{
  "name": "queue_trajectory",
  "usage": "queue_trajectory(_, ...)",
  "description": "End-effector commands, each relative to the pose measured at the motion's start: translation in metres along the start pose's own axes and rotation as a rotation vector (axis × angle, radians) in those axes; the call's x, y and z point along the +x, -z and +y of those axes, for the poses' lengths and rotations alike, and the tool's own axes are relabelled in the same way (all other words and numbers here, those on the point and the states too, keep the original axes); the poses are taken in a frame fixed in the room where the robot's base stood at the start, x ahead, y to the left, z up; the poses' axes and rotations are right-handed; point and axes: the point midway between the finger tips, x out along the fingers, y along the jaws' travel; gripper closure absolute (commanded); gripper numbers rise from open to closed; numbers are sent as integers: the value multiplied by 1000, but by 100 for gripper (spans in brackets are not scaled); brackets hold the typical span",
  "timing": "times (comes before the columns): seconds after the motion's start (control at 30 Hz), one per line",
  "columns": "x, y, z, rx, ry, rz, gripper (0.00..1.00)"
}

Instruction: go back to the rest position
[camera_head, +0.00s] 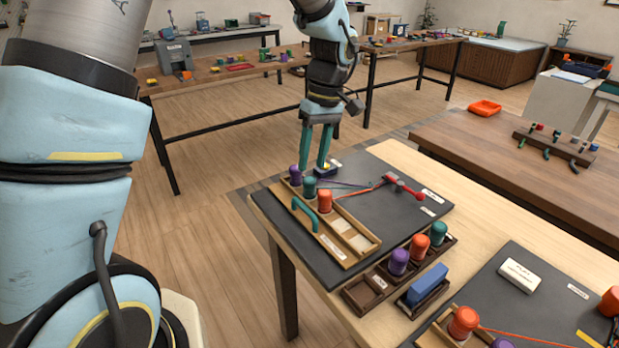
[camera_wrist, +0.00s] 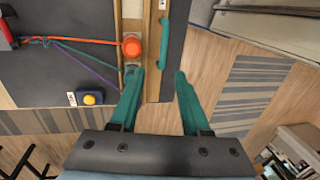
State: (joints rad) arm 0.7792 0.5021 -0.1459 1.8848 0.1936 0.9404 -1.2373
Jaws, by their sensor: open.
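My gripper (camera_head: 313,167) is open, with its teal fingers pointing down near the mat's far left corner. Purple (camera_head: 295,175), teal (camera_head: 309,190) and orange (camera_head: 325,202) spools stand in a row at the wooden tray (camera_head: 374,241). A teal handle (camera_head: 305,214) is on the tray's near side. Cords run from the spools to a red clamp (camera_head: 405,187) on the dark mat (camera_head: 385,215).
A small box with a yellow button (camera_wrist: 89,99) sits close to my gripper. A second braiding mat (camera_head: 545,310) lies at the right. Floor is open left of the table.

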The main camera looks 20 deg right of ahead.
Motion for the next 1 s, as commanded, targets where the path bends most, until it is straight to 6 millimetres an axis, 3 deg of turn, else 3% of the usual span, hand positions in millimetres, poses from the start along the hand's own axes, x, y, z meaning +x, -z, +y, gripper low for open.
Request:
queue_trajectory(0.2, -8, 0, 0, 1, 0, -1, 53)
queue_trajectory(0.67, -8, 5, -8, 4, -5, -3, 53)
queue_trajectory(0.77, -5, 23, -35, 26, -29, -8, 53)
queue_trajectory(0.87, 1, 48, -85, 70, -77, -8, 53)
queue_trajectory(1.0, 15, 70, -172, 143, -153, 24, 53)
